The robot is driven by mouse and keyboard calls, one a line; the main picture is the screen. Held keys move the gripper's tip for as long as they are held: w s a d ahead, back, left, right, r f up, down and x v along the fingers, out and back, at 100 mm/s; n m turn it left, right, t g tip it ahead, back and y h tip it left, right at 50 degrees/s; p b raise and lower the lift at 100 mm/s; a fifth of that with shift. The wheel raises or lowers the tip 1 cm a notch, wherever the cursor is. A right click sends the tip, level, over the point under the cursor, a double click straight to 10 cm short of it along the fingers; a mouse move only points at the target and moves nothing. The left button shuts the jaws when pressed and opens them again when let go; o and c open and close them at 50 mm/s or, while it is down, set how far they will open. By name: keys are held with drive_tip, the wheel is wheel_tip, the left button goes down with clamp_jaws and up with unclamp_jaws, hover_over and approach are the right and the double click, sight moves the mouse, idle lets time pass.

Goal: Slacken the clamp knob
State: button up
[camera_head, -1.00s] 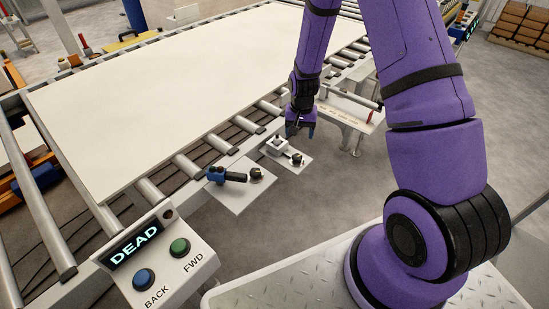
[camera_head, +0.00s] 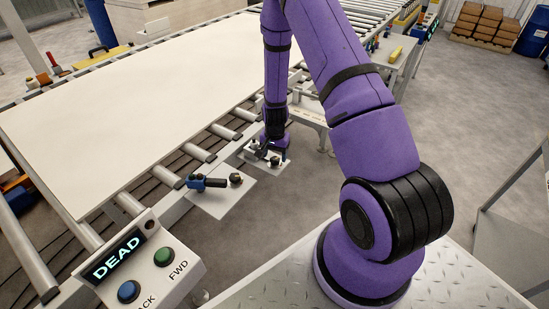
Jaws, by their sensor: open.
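Two small pale plates with black knobs stick out from the conveyor's near side. On the farther plate (camera_head: 254,161), one black knob (camera_head: 274,161) stands at the right, with a light block and a small dark part at its left. The nearer plate (camera_head: 217,204) carries a blue-and-black lever (camera_head: 207,183) and another black knob (camera_head: 235,178). I cannot tell which knob is the clamp knob. My gripper (camera_head: 266,149) is open and points down just above the farther plate, close to its block and knob. Its fingers are small and dark; I cannot tell if they touch anything.
A large white panel (camera_head: 130,110) lies on the roller conveyor. A control box (camera_head: 185,262) with a "DEAD" display, a blue button (camera_head: 128,291) and a green button (camera_head: 164,256) stands at the lower left. Open grey floor lies right of the plates.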

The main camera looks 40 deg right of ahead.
drive_tip(key=shift+f, duration=1)
drive_tip(key=c, duration=0.9)
drive_tip(key=shift+n, duration=3.2)
